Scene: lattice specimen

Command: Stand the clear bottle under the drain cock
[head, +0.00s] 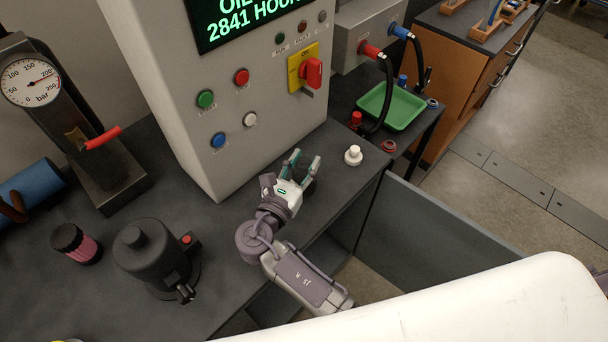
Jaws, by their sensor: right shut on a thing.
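My right gripper (303,161) is low over the dark bench, in front of the grey control cabinet. Its teal-tipped fingers stand apart around a thing that barely shows between them. It seems to be the clear bottle, but its outline cannot be made out. A dark pot-shaped vessel (143,252) stands at the front left of the bench. A small black tap (185,292), apparently the drain cock, is low on its side, well left of my right gripper. My left gripper is not in view.
A small white stoppered object (353,155) stands right of my gripper. The cabinet (180,90) rises behind. A green tray (391,106) sits further right, near hoses. A pink-and-black filter (76,244) and a gauge stand (100,180) are left. Bench between gripper and vessel is mostly clear.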

